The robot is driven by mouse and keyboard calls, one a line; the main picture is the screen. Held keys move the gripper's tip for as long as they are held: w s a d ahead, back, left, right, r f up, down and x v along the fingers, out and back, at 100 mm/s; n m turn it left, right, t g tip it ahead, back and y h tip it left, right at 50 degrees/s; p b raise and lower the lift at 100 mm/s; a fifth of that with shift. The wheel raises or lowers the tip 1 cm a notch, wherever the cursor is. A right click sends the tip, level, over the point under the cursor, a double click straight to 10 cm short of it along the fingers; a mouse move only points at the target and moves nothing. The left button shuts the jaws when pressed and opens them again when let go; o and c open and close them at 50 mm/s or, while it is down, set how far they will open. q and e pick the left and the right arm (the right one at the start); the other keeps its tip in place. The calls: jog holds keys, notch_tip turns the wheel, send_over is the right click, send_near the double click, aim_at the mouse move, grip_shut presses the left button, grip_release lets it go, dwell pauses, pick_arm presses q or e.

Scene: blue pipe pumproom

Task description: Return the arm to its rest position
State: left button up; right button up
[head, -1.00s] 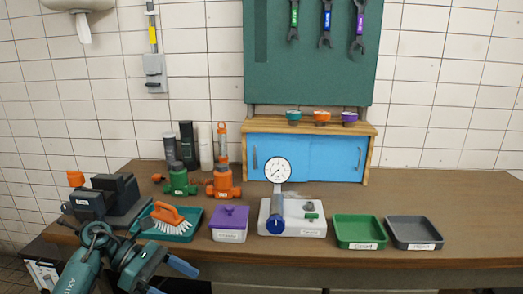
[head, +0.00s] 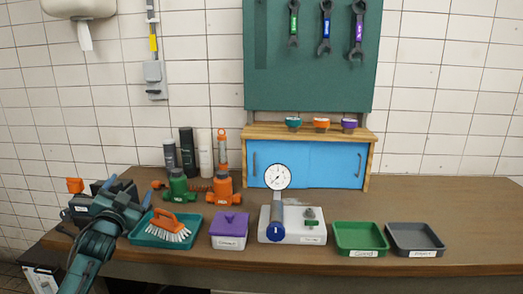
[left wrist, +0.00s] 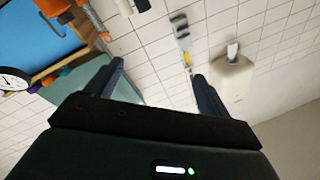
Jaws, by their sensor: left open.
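My left arm (head: 95,245) comes in at the lower left in the head view, raised in front of the left end of the bench. My right gripper is in neither view.
The teal tray with an orange brush (head: 166,223) lies just right of my arm. The purple-lidded box (head: 229,229), gauge (head: 277,177), green tray (head: 360,238) and grey tray (head: 415,239) stand further right.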

pick_arm(q)
jog(key=s+d+f+n+g+h, duration=0.1)
jog(key=s+d+f+g, duration=0.15)
jog(key=s+f, duration=0.35)
jog(key=s+d+f+g+h, duration=0.1)
jog(key=s+d+f, duration=0.25)
jog(key=f, duration=0.45)
jog(key=s+d+f+n+g, duration=0.15)
jog(key=s+d+f, duration=0.25)
jog(key=f, duration=0.4)
jog(key=s+d+f+g+h, duration=0.1)
jog(key=s+d+f, duration=0.1)
jog(key=s, duration=0.6)
jog(key=s+d+f+g+h, duration=0.1)
jog(key=s+d+f, duration=0.2)
jog(key=s, duration=0.6)
jog(key=s+d+f+g, duration=0.2)
jog(key=s+d, duration=0.3)
jog(key=s, duration=0.4)
jog(key=shift+d+f+h, duration=0.35)
jog(key=shift+f+h, duration=0.05)
jog(key=shift+f, duration=0.25)
jog(key=shift+n, duration=0.25)
